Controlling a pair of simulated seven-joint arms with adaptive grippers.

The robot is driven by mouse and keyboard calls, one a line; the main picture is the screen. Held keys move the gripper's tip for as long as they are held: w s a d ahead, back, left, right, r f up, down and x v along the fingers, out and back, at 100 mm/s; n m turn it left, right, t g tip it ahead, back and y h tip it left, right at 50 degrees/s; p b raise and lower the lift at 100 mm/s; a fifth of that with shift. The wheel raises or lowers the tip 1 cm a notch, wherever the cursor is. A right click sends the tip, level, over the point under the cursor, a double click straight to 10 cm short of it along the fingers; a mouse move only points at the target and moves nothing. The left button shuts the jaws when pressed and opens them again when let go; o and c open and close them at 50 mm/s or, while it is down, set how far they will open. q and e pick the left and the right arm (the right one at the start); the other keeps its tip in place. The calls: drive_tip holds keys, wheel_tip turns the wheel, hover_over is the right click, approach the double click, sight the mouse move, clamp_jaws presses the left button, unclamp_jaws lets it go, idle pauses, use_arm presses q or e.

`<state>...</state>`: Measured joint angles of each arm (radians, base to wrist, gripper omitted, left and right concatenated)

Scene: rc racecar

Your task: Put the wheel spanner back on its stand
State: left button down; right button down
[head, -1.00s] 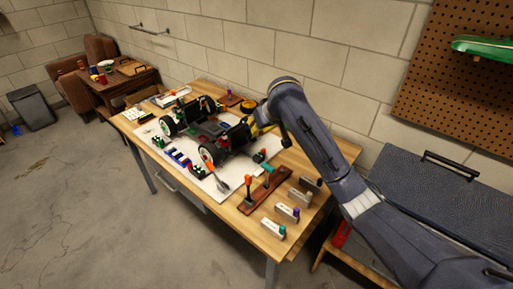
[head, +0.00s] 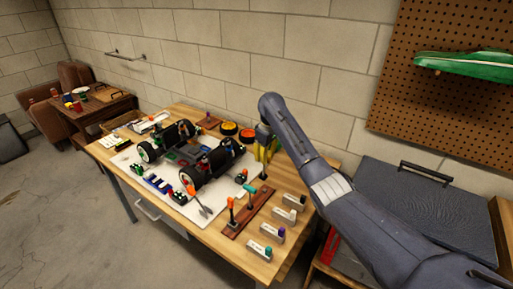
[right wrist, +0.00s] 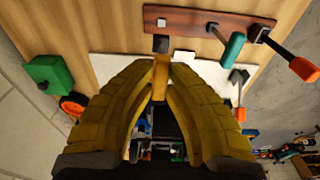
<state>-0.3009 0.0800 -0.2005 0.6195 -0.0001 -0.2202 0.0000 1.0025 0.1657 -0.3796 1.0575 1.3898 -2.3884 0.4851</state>
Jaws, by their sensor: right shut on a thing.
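The brown stand (head: 237,222) lies near the right part of the workbench and shows at the top of the right wrist view (right wrist: 190,20). A teal-handled tool (right wrist: 232,48) and an orange-handled tool (right wrist: 303,68) stand in it. My right gripper (head: 264,166), with yellow fingers, is at the stand's far end. In the right wrist view its fingertips (right wrist: 160,72) are shut on the wheel spanner (right wrist: 161,62), a yellow-orange handle with a dark end close to the stand. I cannot tell whether that end touches the stand. My left gripper is not in view.
The car chassis (head: 195,152) sits on a white mat left of the stand. Several small labelled blocks (head: 283,215) line the bench's right side. A spatula-like orange-handled tool (head: 198,202) lies on the mat's front edge. Orange and yellow wheels (head: 247,135) are behind the gripper.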

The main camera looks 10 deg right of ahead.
sight(265, 176)
drive_tip(key=shift+s+d+f, duration=0.25)
drive_tip(key=shift+s+f, duration=0.05)
drive_tip(key=shift+r, duration=0.1)
drive_tip(key=shift+f, duration=2.55)
drive_tip(key=shift+f, duration=1.1)
drive_tip(key=c, duration=1.4)
unclamp_jaws()
drive_tip(key=shift+r, duration=0.1)
drive_tip(key=r, duration=1.1)
drive_tip(key=shift+s+d+r, duration=0.35)
drive_tip(key=shift+s+r, duration=0.05)
